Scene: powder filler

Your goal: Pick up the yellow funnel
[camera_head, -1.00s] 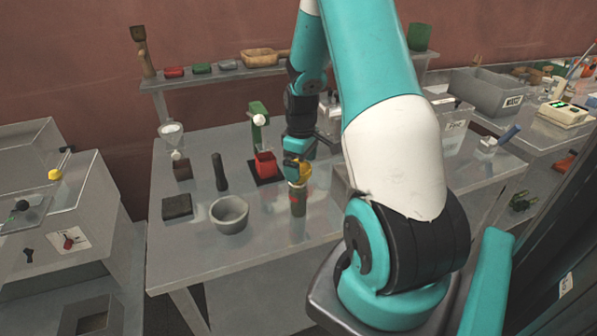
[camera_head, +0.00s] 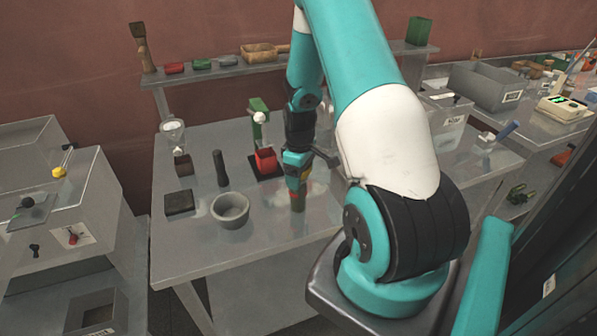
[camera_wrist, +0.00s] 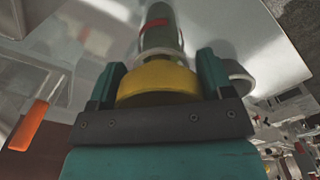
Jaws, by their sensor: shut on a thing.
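The yellow funnel (camera_wrist: 158,82) is between the two fingers of my gripper (camera_wrist: 158,74) in the wrist view, and my gripper is shut on it. In the head view, only a small part of the funnel (camera_head: 306,172) shows beside my gripper (camera_head: 297,176). A green-grey cylinder with a red band (camera_head: 297,201) stands on the table directly under the funnel. It also shows beyond the funnel in the wrist view (camera_wrist: 160,35). The two look in line and close together; I cannot tell whether they touch.
On the table (camera_head: 262,258) are a grey bowl (camera_head: 230,211), a dark pestle (camera_head: 220,168), a dark flat block (camera_head: 179,202), and a red cup (camera_head: 266,161) by a green stand (camera_head: 257,118). A glass funnel (camera_head: 172,133) is at back left. The table's front is clear.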

